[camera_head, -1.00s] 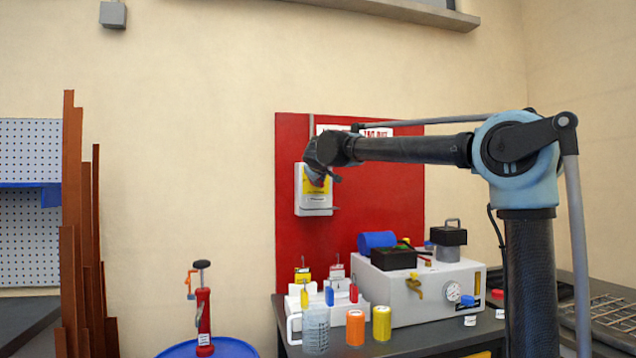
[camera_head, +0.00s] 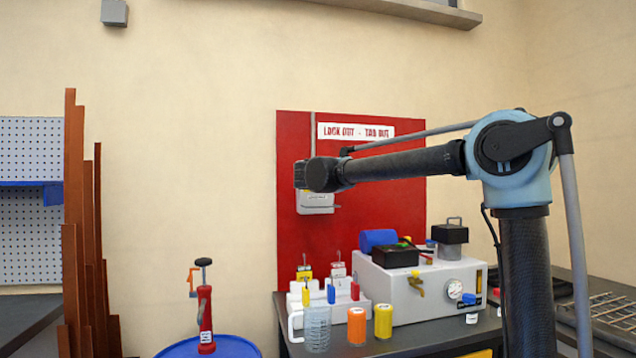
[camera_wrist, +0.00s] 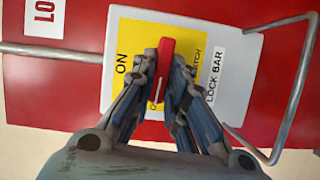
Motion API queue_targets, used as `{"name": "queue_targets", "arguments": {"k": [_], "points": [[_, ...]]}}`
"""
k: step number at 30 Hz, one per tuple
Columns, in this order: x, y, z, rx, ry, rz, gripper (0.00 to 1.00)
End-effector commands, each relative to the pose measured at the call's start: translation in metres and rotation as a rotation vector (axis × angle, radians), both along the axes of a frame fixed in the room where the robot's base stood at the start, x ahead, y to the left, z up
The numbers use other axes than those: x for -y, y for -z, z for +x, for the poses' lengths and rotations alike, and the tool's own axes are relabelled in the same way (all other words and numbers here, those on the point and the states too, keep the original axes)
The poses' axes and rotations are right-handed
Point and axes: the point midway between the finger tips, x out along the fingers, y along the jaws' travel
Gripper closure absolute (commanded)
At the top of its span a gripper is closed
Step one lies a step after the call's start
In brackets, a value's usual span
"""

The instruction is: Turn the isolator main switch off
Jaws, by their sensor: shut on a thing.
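The isolator main switch is a white box (camera_head: 316,209) on the red lock-out board, mostly hidden behind my arm's end in the head view. In the wrist view its white cover (camera_wrist: 235,60) carries a yellow label (camera_wrist: 125,48) reading "ON" and a "LOCK BAR" marking. Its red handle (camera_wrist: 165,50) sits between my fingertips. My gripper (camera_wrist: 162,75) is shut on the red handle, with one finger on each side. In the head view my fingers are hidden behind the wrist.
The red board (camera_head: 385,180) bears a "LOCK OUT - TAG OUT" sign (camera_head: 356,131). A metal wire loop (camera_wrist: 300,100) sticks out beside the switch. Below stand a grey box (camera_head: 425,288), a lock rack (camera_head: 335,295) and several containers on the bench.

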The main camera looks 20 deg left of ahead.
Motion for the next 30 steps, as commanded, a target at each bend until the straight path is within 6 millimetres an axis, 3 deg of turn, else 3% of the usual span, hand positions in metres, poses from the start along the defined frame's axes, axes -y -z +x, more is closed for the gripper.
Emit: {"name": "queue_targets", "arguments": {"k": [22, 23, 25, 30], "points": [[-0.0005, 0.0042, -0.0014, 0.04, -0.002, -0.069, 1.0], [-0.0005, 0.0043, -0.0014, 0.039, -0.002, -0.07, 0.82], [-0.0005, 0.004, -0.0014, 0.04, -0.002, -0.069, 0.67], [-0.0005, 0.003, -0.001, 0.042, -0.001, -0.07, 0.67]]}}
